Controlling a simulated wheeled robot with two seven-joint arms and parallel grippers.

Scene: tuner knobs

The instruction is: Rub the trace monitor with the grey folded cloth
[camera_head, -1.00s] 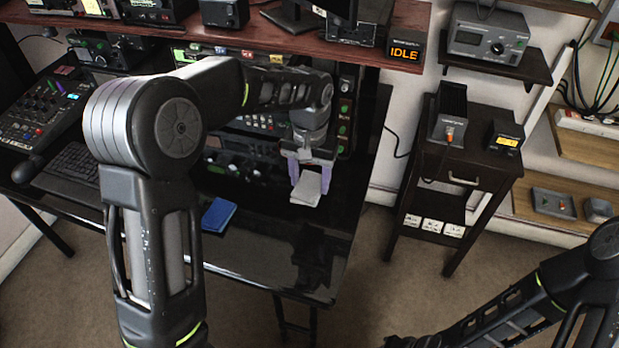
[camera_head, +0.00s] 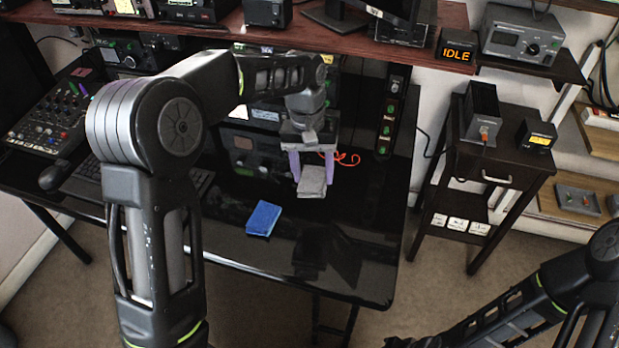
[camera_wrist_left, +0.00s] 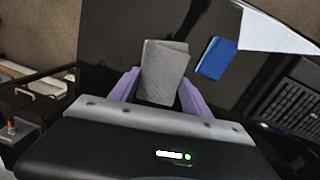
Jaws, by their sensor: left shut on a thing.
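My left gripper (camera_head: 312,172) has purple fingers and is shut on the grey folded cloth (camera_head: 312,184), above the glossy black desk. In the left wrist view the cloth (camera_wrist_left: 163,70) sticks out between the fingers of the gripper (camera_wrist_left: 160,92). A dark screen on a stand (camera_head: 398,8), cut off by the top edge, stands on the upper shelf; I cannot tell for sure whether it is the trace monitor. The cloth is well below it and apart from it. My right arm shows at the lower right, but its gripper is out of view.
A blue pad (camera_head: 263,219) lies on the desk (camera_head: 225,255) left of the cloth. A red cable (camera_head: 347,158) lies behind the gripper. Rack equipment stands at the back, under the red-brown shelf (camera_head: 300,42). A dark side cabinet (camera_head: 500,168) stands to the right.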

